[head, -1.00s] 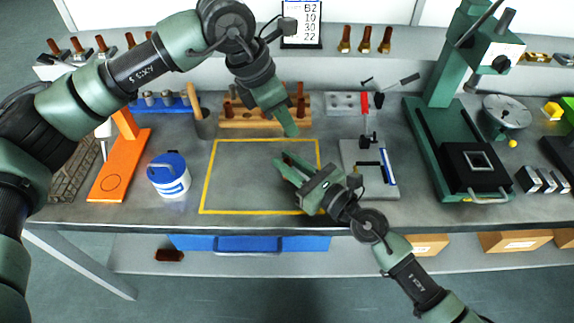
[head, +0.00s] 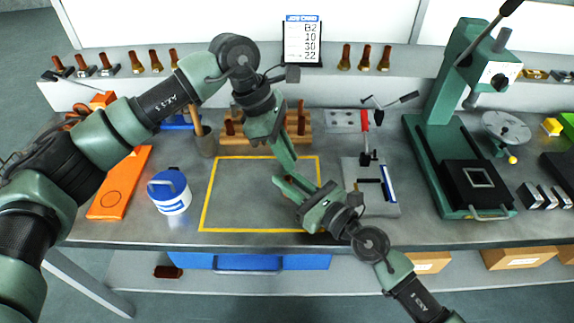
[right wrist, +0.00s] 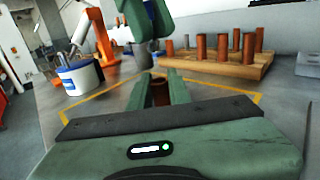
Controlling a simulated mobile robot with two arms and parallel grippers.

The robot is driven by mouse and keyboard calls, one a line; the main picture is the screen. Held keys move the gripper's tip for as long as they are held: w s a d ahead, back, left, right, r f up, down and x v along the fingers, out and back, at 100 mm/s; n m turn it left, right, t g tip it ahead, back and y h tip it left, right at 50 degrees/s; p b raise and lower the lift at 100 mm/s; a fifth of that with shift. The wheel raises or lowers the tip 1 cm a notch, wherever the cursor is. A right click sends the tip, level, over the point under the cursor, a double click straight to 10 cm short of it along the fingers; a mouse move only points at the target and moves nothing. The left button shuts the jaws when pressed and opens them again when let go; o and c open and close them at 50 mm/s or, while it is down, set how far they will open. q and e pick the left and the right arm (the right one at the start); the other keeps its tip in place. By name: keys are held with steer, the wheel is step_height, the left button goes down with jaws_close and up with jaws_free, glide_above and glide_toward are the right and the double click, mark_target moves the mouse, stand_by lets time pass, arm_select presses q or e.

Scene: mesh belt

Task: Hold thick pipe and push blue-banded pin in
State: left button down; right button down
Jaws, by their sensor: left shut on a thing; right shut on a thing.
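My right gripper (head: 283,186) is shut on a brown thick pipe (right wrist: 160,92), which stands upright between its fingers over the yellow-outlined area. Only the pipe's open top and upper part show clearly in the right wrist view. My left gripper (head: 289,166) is shut, pointing down just above and behind the right fingers. It also shows at the top of the right wrist view (right wrist: 146,28). What the left gripper holds is too small and covered to make out, and I see no blue band. I cannot tell whether it touches the pipe.
A white-and-blue tub (head: 170,192) is on the left. A grey fixture (head: 372,200) and green press (head: 440,160) are on the right. The outlined area is clear.

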mark_target(291, 180)
arm_select(q)
steer(key=shift+f, duration=1.65)
steer(key=shift+f, duration=0.25)
steer(key=shift+s+a+f, duration=0.1)
steer(key=shift+f, duration=0.35)
arm_select(e)
steer(key=shift+s, duration=0.1)
arm_select(q)
steer(key=c, duration=1.5)
jaws_free()
steer(key=shift+f, duration=0.15)
arm_select(e)
steer(key=shift+r, duration=0.15)
arm_select(q)
steer(key=shift+r, duration=0.4)
steer(key=v, duration=1.2)
steer(key=shift+r, duration=0.5)
